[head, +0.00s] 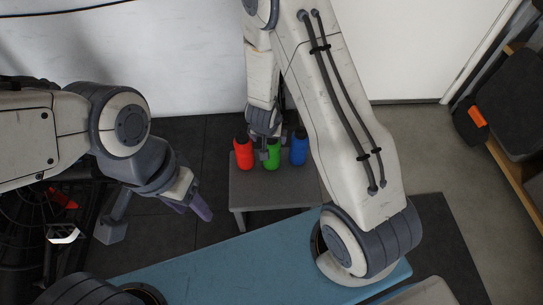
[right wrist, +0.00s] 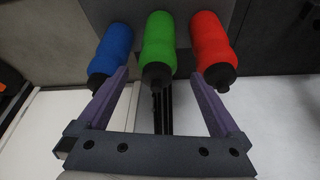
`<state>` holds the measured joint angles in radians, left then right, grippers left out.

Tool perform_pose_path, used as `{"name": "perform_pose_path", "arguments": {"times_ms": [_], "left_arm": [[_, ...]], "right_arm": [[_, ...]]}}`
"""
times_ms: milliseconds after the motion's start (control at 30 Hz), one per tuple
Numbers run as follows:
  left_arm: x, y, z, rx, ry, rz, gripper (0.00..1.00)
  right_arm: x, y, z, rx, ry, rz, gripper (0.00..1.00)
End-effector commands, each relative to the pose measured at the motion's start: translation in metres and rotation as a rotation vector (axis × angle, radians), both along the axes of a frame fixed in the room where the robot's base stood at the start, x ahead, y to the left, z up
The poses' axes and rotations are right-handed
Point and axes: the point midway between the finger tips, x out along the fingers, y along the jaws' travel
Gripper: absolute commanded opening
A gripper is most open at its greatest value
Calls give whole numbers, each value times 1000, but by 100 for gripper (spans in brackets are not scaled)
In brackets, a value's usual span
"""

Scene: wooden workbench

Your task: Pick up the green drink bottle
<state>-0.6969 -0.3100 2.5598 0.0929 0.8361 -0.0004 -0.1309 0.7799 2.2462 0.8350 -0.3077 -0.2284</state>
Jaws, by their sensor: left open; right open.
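The green bottle (head: 272,157) stands on a small grey table between the red bottle (head: 243,156) and the blue bottle (head: 299,152). In the right wrist view, the green bottle (right wrist: 158,40) is in the middle, its dark cap toward my right gripper (right wrist: 160,75). That gripper is open, with one purple finger on each side of the green bottle's cap; no contact with it shows. In the head view, my right gripper (head: 267,145) partly hides the bottle tops. My left gripper (head: 194,199) is open and empty, to the left of the table.
The blue bottle (right wrist: 115,42) and red bottle (right wrist: 208,38) stand close to the fingers in the right wrist view. The small grey table (head: 250,197) has bare room in front of the bottles. A white wall (head: 190,60) is behind.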

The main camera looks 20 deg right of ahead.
Motion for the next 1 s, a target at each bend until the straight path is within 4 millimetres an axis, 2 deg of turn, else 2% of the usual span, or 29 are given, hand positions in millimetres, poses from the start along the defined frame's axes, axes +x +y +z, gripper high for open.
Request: {"name": "perform_pose_path", "arguments": {"times_ms": [33, 133, 367, 633, 933, 1000], "left_arm": [[0, 0, -8, 0, 0, 0, 50], [0, 0, -17, 0, 0, 0, 50], [0, 0, -25, 0, 0, 0, 50], [0, 0, -51, 0, 0, 0, 50], [0, 0, -51, 0, 0, 0, 50], [0, 0, -51, 0, 0, 0, 50]], "right_arm": [[2, -2, -12, 0, 1, -1, 100], [8, -5, -27, 1, 2, 0, 100], [15, -8, -43, 3, 1, 1, 100], [26, -18, -80, 2, 1, 2, 100], [30, -19, -83, 4, 0, 2, 100], [30, -19, -83, 4, 0, 2, 73]]}}
